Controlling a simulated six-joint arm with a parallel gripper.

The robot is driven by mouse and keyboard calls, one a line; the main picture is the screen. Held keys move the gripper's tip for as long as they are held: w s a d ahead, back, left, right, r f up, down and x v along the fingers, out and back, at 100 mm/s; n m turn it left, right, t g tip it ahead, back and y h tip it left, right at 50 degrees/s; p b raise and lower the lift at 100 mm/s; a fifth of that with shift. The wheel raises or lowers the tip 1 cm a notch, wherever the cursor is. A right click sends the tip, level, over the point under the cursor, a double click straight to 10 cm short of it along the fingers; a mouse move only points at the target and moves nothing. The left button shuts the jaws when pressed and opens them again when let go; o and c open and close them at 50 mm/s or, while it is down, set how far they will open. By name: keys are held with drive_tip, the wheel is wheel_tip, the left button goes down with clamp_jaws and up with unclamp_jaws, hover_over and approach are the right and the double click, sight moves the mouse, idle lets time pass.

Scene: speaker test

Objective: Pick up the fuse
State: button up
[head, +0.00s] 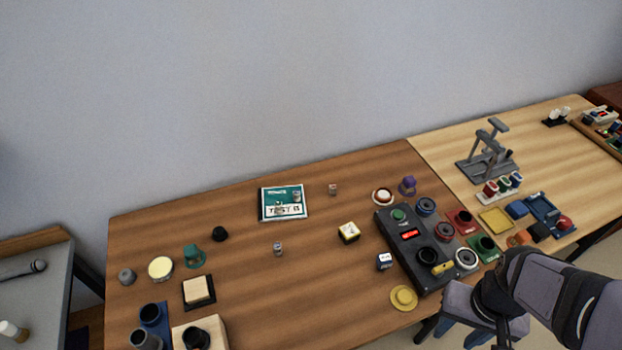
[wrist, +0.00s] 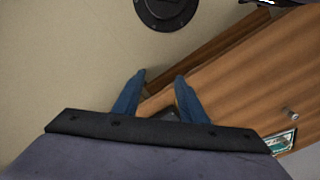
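Small grey metallic cylinders that look like fuses stand on the brown table: one (head: 278,248) near the middle, and a paler one (head: 332,189) farther back. Another small piece seems to lie on the teal-and-white test card (head: 268,213). I cannot tell for certain which is the fuse. My gripper (head: 464,332) is off the table's front edge at the lower right, well away from them. The wrist view shows its blue fingers (wrist: 160,76) apart with nothing between them. One small cylinder (wrist: 292,114) shows at the right of that view, beside the card.
A dark control box (head: 412,262) with knobs stands between my gripper and the cylinders. A yellow-sided cube (head: 348,233), a white cube (head: 384,261) and a yellow disc (head: 403,298) are nearby. The table around the middle cylinder is clear.

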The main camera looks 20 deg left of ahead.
drive_tip(key=w+a+n, duration=0.8)
drive_tip(key=w+n, duration=0.1)
drive_tip(key=n+t+b, duration=0.1)
drive_tip(key=n+b, duration=0.2)
drive_tip(key=n, duration=2.2)
hover_over(277, 245)
drive_tip(key=f, duration=0.4)
drive_tip(key=shift+s+f, duration=0.1)
drive_tip(key=shift+s, duration=0.25)
drive_tip(key=shift+w+f+p, duration=0.2)
drive_tip(key=shift+f+p, duration=0.6)
drive_tip(key=shift+f, duration=1.05)
drive_tip(key=shift+w+f+p, duration=0.15)
drive_tip(key=shift+f+p, duration=0.6)
drive_tip(key=shift+f, duration=1.05)
clamp_jaws()
